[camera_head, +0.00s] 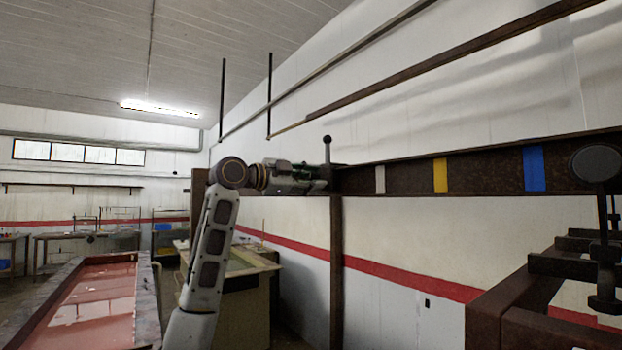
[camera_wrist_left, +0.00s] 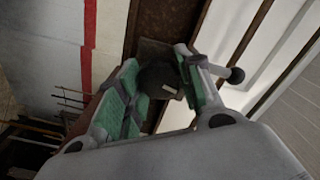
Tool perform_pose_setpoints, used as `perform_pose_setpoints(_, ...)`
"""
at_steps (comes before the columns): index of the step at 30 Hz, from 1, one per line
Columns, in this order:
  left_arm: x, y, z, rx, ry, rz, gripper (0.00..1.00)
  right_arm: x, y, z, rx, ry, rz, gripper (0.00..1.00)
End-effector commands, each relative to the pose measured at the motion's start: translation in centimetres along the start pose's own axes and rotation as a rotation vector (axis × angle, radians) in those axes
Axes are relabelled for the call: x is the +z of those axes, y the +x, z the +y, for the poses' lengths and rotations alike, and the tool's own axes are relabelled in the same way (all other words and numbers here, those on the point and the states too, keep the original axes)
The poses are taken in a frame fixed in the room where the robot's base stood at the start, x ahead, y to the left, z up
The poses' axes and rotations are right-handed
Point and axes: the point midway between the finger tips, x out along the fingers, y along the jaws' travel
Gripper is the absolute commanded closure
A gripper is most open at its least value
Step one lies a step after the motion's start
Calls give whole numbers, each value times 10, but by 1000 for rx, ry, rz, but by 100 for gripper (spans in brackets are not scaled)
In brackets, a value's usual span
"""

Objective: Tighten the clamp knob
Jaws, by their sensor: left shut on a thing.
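My left gripper (camera_head: 300,177) is at the left end of the dark rusty rail (camera_head: 400,180), beside an upright lever with a black ball end (camera_head: 327,140). In the left wrist view my left gripper (camera_wrist_left: 160,95) has its green-padded fingers closed on the sides of a dark, rounded clamp knob (camera_wrist_left: 158,77). The fingers hide part of the knob. The ball-ended lever (camera_wrist_left: 235,75) sticks out just right of the fingers there. My right gripper is not in view.
The rail carries grey, yellow (camera_head: 440,175) and blue (camera_head: 534,169) bands. A dark clamp with a round top (camera_head: 596,163) stands on rusty beams at the right foreground. A red-topped table (camera_head: 95,290) is at the lower left. A workbench stands behind my arm.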

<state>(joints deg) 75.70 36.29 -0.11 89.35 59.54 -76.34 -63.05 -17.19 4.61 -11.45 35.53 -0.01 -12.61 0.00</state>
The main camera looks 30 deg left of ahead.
Motion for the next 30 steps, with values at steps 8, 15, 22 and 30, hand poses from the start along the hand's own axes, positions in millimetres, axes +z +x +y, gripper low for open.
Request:
perform_pose_setpoints(8, 0, 0, 0, 2, 248, -3, 88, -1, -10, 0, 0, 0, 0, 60)
perform_pose_setpoints(15, 0, 0, 1, 4, 458, -2, 88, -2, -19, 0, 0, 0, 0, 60)
perform_pose_setpoints(22, 1, 0, 2, 5, 655, -2, 88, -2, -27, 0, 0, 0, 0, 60)
perform_pose_setpoints(30, 2, 1, 3, 8, 857, -1, 88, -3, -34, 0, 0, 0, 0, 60)
